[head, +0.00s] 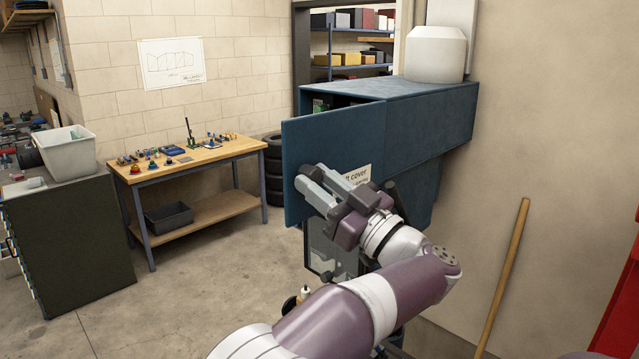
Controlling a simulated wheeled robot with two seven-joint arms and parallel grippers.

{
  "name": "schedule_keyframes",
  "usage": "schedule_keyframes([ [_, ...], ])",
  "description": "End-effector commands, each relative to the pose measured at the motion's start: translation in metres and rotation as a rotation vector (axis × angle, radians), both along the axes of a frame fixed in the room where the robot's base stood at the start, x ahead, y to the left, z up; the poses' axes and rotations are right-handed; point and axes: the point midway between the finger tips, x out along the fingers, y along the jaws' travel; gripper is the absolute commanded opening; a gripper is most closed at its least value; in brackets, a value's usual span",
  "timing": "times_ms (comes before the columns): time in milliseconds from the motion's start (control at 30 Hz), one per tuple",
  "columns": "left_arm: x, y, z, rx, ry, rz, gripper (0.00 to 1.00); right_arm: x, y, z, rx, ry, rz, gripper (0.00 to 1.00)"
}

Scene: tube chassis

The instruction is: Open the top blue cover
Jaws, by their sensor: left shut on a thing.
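The blue cover (334,145) is a flat panel at the front of a blue wall-mounted housing (430,122). It stands partly open, with a gap above its top edge showing the dark inside and something green. A white label (357,177) on its face ends in "cover"; part of it is hidden by my gripper. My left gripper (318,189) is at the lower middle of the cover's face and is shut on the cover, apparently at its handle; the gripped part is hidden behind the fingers. My right gripper is not in view.
A white container (435,53) stands on top of the housing. A wooden pole (503,276) leans on the right wall, beside a red object (622,300). A workbench (188,160) with small parts and a dark cabinet (75,255) stand left. The floor between is clear.

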Motion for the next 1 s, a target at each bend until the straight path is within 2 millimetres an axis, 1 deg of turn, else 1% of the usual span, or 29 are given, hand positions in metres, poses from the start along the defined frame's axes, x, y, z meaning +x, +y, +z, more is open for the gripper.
schedule_keyframes([
  [33,-0.001,0.0,0.007,-0.003,-0.014,-0.003,0.0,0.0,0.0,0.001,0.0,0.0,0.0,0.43],
  [167,-0.001,0.001,0.007,-0.003,-0.014,-0.003,0.0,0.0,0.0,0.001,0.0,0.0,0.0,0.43],
  [200,-0.002,0.001,0.008,-0.003,-0.014,-0.003,0.34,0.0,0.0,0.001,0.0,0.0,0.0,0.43],
  [267,-0.001,0.001,0.007,-0.002,-0.014,-0.002,0.54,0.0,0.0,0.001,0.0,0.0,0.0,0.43],
  [300,-0.001,0.001,0.006,-0.002,-0.012,-0.003,0.57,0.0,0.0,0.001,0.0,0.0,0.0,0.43],
  [533,-0.001,0.0,0.003,-0.001,-0.007,-0.001,0.57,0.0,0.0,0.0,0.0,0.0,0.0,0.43],
  [633,-0.004,-0.005,-0.003,-0.001,-0.006,-0.003,0.57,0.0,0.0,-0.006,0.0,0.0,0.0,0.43],
  [733,-0.016,-0.02,-0.014,-0.001,-0.006,-0.006,0.57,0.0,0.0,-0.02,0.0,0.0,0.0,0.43],
  [833,-0.033,-0.041,-0.026,-0.001,-0.007,-0.006,0.57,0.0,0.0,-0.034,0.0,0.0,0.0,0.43],
  [1000,-0.058,-0.073,-0.039,-0.001,-0.009,-0.006,0.57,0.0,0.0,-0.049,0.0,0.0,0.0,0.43],
])
